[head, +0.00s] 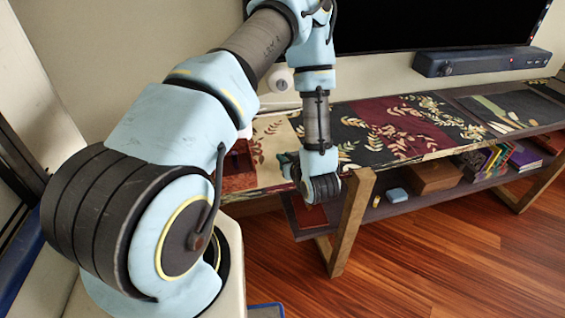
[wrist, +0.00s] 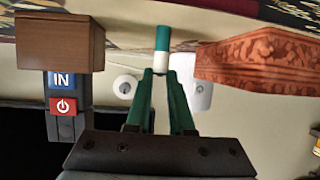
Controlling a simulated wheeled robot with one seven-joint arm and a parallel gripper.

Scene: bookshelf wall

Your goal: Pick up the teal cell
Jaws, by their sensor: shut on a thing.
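The teal cell (wrist: 162,38) is a small upright-looking cylinder, teal at one end and white at the other, seen in the wrist view. My gripper (wrist: 161,74) has two green fingers that converge on its white end, and they are shut on it. In the head view my wrist hangs over the front edge of the low bench (head: 300,126).
In the wrist view a brown wooden block (wrist: 60,42) stands left of the cell and a carved reddish box (wrist: 255,58) right.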

